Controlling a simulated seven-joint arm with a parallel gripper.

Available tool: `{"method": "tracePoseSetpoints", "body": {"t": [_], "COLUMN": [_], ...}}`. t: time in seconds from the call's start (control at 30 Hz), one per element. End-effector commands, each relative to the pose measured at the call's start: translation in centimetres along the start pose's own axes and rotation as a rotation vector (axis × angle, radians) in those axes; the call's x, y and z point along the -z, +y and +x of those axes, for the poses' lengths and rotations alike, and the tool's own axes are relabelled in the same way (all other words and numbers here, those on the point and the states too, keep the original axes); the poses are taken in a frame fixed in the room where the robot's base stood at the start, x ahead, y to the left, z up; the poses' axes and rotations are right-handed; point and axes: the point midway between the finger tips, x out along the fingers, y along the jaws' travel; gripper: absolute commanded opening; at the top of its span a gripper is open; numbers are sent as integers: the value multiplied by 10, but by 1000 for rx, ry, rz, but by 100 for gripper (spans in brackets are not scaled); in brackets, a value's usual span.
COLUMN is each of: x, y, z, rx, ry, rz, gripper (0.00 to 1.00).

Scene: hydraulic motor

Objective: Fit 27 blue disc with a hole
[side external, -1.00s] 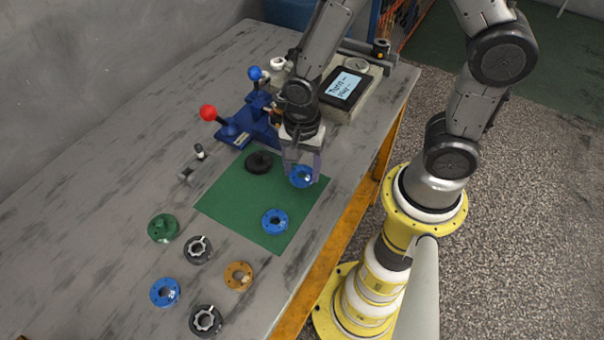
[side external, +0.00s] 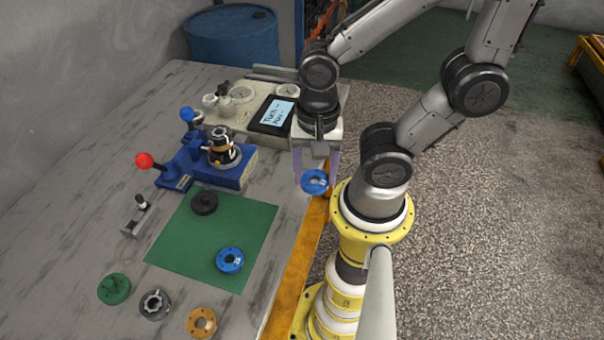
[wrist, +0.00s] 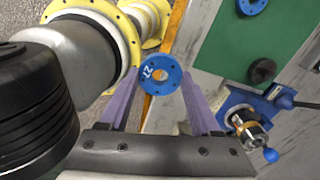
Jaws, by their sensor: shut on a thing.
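My gripper (side external: 316,171) is shut on a blue disc (side external: 315,189) with a centre hole, held between its two purple fingers. In the wrist view the held blue disc (wrist: 173,84) faces the camera, with white "27" lettering and small holes around its ring. It is in the air near the table's yellow right edge. A blue fixture (side external: 235,177) with red and blue knobs stands to the left, bearing an upright metal stack (side external: 222,150) with an orange band. My gripper is apart from it. Part of the disc's rim is hidden by the fingers.
Another blue disc (side external: 230,261) and a black part (side external: 204,202) lie on the green mat (side external: 185,240). Green (side external: 114,289), dark grey (side external: 154,304) and orange (side external: 201,322) parts lie in front. A screen device (side external: 272,116) stands behind the fixture.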

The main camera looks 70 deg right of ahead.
Motion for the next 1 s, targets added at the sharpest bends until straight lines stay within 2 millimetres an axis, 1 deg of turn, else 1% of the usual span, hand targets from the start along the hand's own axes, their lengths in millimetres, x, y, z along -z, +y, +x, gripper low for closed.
{"method": "tracePoseSetpoints", "body": {"t": [0.47,0.83,1.0], "x": [0,0,0], "y": [1,0,0], "z": [-2,-14,-17], "rx": [3,4,3], "ry": [0,0,0], "rz": [0,0,0], "gripper": [0,0,0]}}
